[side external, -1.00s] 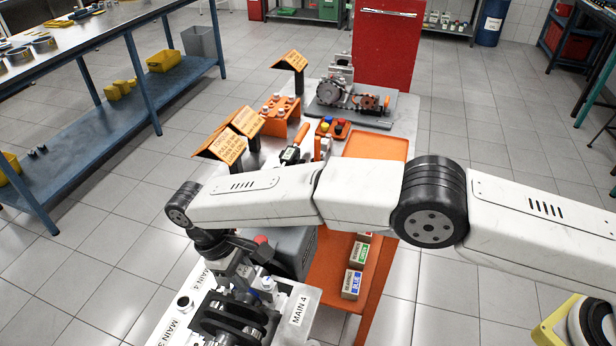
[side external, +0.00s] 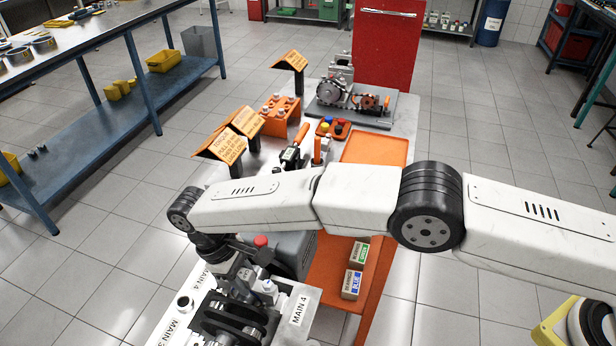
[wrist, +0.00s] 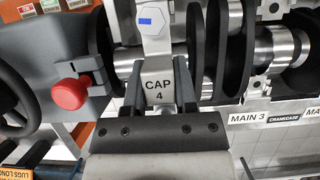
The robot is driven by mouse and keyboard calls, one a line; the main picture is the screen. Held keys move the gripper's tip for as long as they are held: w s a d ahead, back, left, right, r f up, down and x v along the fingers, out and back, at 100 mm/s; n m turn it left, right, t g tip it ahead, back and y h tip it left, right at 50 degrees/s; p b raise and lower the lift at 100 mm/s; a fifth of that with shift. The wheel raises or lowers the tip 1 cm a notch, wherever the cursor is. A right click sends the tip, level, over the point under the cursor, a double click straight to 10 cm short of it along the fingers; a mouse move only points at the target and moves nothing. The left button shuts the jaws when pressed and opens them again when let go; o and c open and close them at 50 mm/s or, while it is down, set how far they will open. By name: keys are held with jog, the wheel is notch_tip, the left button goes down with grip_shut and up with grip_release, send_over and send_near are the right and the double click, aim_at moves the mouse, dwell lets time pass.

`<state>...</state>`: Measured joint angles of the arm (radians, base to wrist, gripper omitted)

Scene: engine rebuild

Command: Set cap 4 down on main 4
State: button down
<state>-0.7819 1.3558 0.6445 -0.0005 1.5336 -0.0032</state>
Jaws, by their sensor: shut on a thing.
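Cap 4 (wrist: 158,74) is a silver block marked "CAP 4", with a blue mark on its upper part in the wrist view. My gripper (wrist: 160,98) is shut on it, one finger on each side. The cap is over the crankshaft (wrist: 275,47), in line with a bright journal between dark webs. I cannot tell whether it touches its seat. In the side view my gripper (side external: 243,278) is low over the end of the crankcase beside the "MAIN 4" label (side external: 299,311). The main 4 seat itself is hidden by the cap and gripper.
A grey machine with a red knob (wrist: 69,94) stands close beside the gripper. The crankshaft's dark webs (side external: 232,325) stand near the cap. An orange cart (side external: 335,270) carries small boxes (side external: 352,284). Orange signs (side external: 226,146) and tools are on the bench behind.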

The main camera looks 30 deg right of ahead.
jog(key=shift+f, duration=0.5)
dwell(0.5)
jog(key=c, duration=0.6)
grip_release()
jog(key=shift+c, duration=0.2)
jog(key=shift+r, duration=1.5)
jog(key=o, duration=0.6)
jog(key=shift+c, duration=0.2)
jog(key=shift+r, duration=0.1)
